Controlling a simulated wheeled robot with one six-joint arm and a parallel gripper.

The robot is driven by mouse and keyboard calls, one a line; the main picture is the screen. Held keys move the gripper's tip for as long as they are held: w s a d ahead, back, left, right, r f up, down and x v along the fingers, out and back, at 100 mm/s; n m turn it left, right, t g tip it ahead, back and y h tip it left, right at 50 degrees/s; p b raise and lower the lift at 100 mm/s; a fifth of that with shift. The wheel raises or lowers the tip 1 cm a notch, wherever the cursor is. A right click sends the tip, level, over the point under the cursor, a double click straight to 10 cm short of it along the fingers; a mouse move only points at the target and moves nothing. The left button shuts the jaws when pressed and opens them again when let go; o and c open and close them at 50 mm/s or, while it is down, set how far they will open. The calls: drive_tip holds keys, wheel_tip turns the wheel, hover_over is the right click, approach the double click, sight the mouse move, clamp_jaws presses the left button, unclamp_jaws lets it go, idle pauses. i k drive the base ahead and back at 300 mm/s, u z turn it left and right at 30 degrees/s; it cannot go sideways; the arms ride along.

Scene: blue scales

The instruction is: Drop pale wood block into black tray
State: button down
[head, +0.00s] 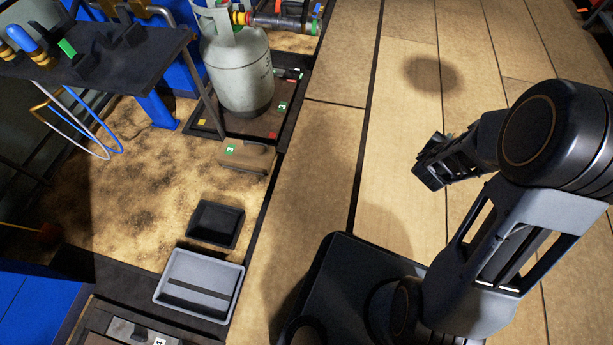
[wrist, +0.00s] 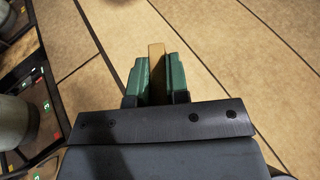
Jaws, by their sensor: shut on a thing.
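The pale wood block (wrist: 157,72) is a narrow tan piece upright between my green fingers in the wrist view. My gripper (wrist: 156,82) is shut on it, with one finger on each side. In the head view my gripper (head: 430,170) is over the plank floor, right of the middle; the block cannot be made out there. The black tray (head: 215,222) is a small dark open box on the sandy brown surface at left, well to the left of my gripper. It looks empty.
A grey tray (head: 198,285) sits just in front of the black tray. A brown block with a green label (head: 247,156) lies behind it, near a gas cylinder (head: 237,70) on a dark base. A dark raised shelf (head: 95,55) stands at upper left. The plank floor is clear.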

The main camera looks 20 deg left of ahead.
sight(223, 225)
drive_tip(key=i, duration=0.35)
drive_tip(key=u, duration=4.05)
drive_tip(key=i, duration=0.5)
drive_tip(key=z, duration=0.1)
